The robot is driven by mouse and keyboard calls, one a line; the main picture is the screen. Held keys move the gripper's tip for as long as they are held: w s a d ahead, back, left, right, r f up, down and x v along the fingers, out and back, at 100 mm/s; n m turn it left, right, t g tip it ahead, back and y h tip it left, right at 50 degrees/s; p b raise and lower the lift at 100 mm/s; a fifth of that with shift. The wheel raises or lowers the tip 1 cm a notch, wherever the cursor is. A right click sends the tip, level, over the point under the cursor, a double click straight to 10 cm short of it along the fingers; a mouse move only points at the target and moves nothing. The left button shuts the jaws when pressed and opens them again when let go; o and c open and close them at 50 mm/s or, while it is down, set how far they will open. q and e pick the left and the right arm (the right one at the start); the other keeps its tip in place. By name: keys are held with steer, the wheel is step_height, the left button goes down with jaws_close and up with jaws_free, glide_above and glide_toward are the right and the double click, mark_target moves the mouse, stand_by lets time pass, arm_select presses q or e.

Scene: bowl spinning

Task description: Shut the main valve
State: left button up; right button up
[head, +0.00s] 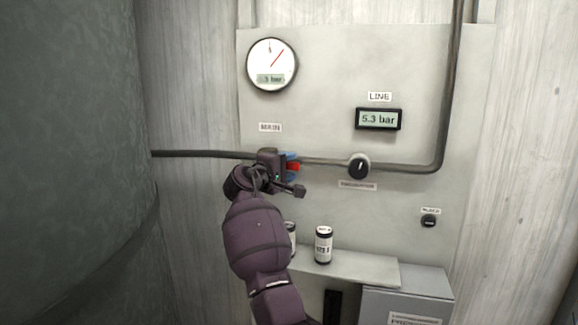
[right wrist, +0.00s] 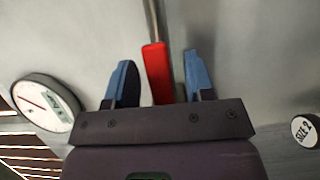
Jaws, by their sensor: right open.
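The main valve's red handle (head: 294,167) shows beside my right gripper (head: 289,165), below the MAIN label (head: 270,127) on the panel. In the right wrist view the red handle (right wrist: 157,72) is a straight lever on a grey stem. My right gripper (right wrist: 158,62) is open there, with one blue finger on each side of the handle. A gap shows between the handle and each finger. The valve body is hidden behind my gripper in the head view. My left gripper is not in view.
A dial gauge (head: 272,65) sits above, and the LINE display (head: 378,119) reads 5.3 bar. A black knob (head: 359,166) is on the pipe to the right. A can (head: 323,246) stands on the ledge (head: 350,268) below. A large dark tank (head: 65,130) fills the left.

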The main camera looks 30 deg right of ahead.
steer(key=shift+d, duration=0.2)
jaws_close()
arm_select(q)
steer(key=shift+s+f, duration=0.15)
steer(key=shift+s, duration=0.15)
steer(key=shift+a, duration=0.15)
arm_select(e)
steer(key=shift+d, duration=0.1)
